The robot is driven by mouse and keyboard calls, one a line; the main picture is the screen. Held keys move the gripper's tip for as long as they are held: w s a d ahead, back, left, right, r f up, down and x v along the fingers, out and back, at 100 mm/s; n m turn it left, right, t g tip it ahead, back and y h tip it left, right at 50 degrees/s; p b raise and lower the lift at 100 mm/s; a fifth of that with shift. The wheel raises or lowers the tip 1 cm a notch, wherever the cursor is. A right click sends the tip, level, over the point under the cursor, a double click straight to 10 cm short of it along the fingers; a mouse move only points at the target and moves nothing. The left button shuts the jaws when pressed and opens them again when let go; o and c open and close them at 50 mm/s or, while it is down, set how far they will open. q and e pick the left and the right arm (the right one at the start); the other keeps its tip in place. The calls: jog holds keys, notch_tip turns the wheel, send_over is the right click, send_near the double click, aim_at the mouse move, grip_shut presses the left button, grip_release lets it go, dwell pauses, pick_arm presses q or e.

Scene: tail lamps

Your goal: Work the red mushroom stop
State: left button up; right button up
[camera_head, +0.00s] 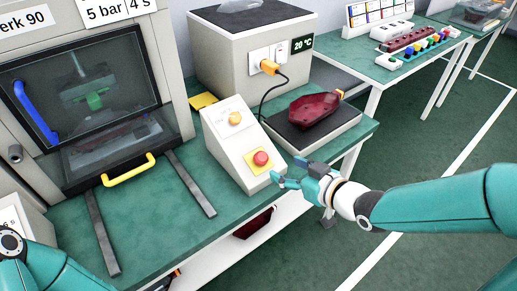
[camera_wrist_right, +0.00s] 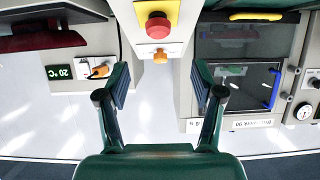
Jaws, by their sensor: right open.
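The red mushroom stop (camera_head: 261,158) sits on a yellow plate at the lower end of the sloped light-grey control box (camera_head: 222,150). An orange knob (camera_head: 235,118) is higher on the same box. In the right wrist view the stop (camera_wrist_right: 158,25) shows at the top, between and beyond the fingers, with the orange knob (camera_wrist_right: 160,56) below it. My right gripper (camera_head: 290,174) is open and empty, just right of the box's lower end and apart from the stop. In the wrist view its two fingers (camera_wrist_right: 160,85) stand wide apart. My left gripper is out of view.
A windowed cabinet with a yellow handle (camera_head: 129,171) and a blue handle (camera_head: 36,113) stands left. A dark red lamp (camera_head: 312,109) lies on a pad right of the box. An orange plug (camera_head: 270,67) with a black cable is behind. Open floor lies right.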

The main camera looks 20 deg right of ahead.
aim_at(262, 157)
jog(key=p+x, duration=0.1)
jog(key=x, duration=1)
jog(key=shift+w+a+f, duration=0.1)
jog(key=shift+w+f, duration=0.2)
jog(key=shift+c, duration=0.2)
grip_shut()
